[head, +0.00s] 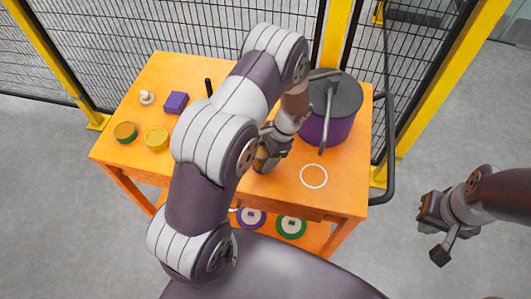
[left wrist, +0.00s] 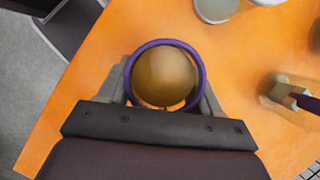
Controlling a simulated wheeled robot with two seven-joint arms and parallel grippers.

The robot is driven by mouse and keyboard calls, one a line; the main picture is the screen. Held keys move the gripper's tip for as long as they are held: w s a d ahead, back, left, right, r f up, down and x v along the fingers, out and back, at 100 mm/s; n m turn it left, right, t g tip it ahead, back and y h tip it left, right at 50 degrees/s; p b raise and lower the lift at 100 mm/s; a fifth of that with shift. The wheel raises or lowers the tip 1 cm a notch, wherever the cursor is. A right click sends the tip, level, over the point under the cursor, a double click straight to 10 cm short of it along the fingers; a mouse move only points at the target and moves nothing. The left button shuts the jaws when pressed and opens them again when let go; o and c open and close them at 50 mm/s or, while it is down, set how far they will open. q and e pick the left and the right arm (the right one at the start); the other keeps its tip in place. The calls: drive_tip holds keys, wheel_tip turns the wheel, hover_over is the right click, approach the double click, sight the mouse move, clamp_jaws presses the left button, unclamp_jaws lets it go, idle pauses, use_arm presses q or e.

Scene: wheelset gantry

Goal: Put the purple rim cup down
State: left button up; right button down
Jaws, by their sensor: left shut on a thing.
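The purple rim cup (left wrist: 165,75) shows from above in the left wrist view, a purple ring around a brownish-gold inside. My left gripper (head: 266,160) is shut on it, with a grey finger on each side. In the head view the cup is mostly hidden by the gripper and arm, near the front middle of the orange table (head: 220,120). I cannot tell whether its base touches the tabletop. A white ring mark (head: 314,176) lies on the table to the right of the left gripper. My right gripper (head: 433,232) is open and empty, off the table at the right.
A purple pot (head: 340,128) with a dark lid stands at the back right. A purple block (head: 176,102), a small white piece (head: 147,97), a green-rimmed cup (head: 125,132) and a yellow-rimmed cup (head: 157,138) stand left. A lower shelf holds discs (head: 291,227). Yellow-posted mesh fencing stands behind.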

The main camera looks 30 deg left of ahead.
use_arm(q)
drive_tip(key=shift+w+a+f, duration=0.15)
drive_tip(key=shift+f, duration=0.05)
drive_tip(key=o, duration=1.2)
drive_tip(key=shift+r, duration=0.1)
drive_tip(key=d+r+n+t+h+b, duration=0.1)
drive_tip(key=d+r+n, duration=0.15)
drive_tip(key=r, duration=0.85)
drive_tip(key=s+r+n+t, duration=0.1)
drive_tip(key=s+r+n, duration=0.1)
drive_tip(key=s, duration=0.1)
drive_tip(key=s+d+r+n+t+h, duration=0.1)
drive_tip(key=s+r+n, duration=0.1)
drive_tip(key=s, duration=0.1)
drive_tip(key=s+d+r+n+t+h, duration=0.1)
drive_tip(key=s+r+n, duration=0.1)
drive_tip(key=s+r, duration=0.1)
drive_tip(key=shift+s+d+n+t, duration=0.1)
drive_tip(key=shift+s+n+t, duration=0.25)
drive_tip(key=shift+s, duration=0.15)
